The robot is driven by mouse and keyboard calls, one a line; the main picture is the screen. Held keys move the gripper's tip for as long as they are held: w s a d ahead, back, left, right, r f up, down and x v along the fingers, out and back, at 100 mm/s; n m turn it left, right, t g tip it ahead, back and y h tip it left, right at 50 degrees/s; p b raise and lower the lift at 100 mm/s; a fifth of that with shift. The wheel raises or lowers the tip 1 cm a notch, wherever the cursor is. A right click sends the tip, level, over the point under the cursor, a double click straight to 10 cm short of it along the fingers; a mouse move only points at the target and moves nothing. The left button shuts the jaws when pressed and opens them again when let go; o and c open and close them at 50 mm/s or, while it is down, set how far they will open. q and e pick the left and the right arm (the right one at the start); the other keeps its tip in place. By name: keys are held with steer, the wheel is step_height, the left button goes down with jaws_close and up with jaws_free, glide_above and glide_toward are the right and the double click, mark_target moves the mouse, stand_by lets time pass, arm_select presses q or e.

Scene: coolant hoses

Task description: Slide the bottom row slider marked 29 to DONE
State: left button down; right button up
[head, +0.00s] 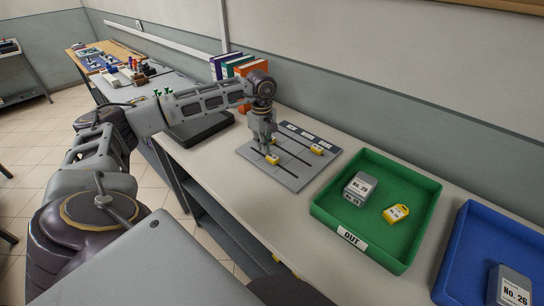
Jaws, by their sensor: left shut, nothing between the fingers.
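The grey slider board (302,169) lies on the bench, with dark slots running across it and a row of dark label plates along its far edge. One yellow slider (273,160) sits toward the near left part of the board, directly by my left fingertips. Another yellow slider (317,149) sits near the right edge, close to the label plates. The slider markings are too small to read. My left gripper (266,150) points down over the board, shut and empty; I cannot tell whether it touches the near slider. My right gripper is not in view.
A green OUT tray (385,256) right of the board holds a grey box (360,189) and a yellow tag (396,213). A blue tray (450,262) with a grey box (510,288) is farther right. Binders (251,68) stand behind my left arm.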

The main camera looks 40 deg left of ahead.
mark_target(273, 159)
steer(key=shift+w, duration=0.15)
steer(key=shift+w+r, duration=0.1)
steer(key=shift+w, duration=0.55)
arm_select(q)
steer(key=shift+d, duration=0.1)
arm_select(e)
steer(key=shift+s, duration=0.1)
arm_select(q)
steer(key=shift+d, duration=0.45)
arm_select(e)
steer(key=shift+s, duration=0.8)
arm_select(q)
steer(key=shift+d, duration=0.2)
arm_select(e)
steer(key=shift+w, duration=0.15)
arm_select(q)
steer(key=shift+s+d, duration=0.1)
steer(key=shift+d, duration=0.4)
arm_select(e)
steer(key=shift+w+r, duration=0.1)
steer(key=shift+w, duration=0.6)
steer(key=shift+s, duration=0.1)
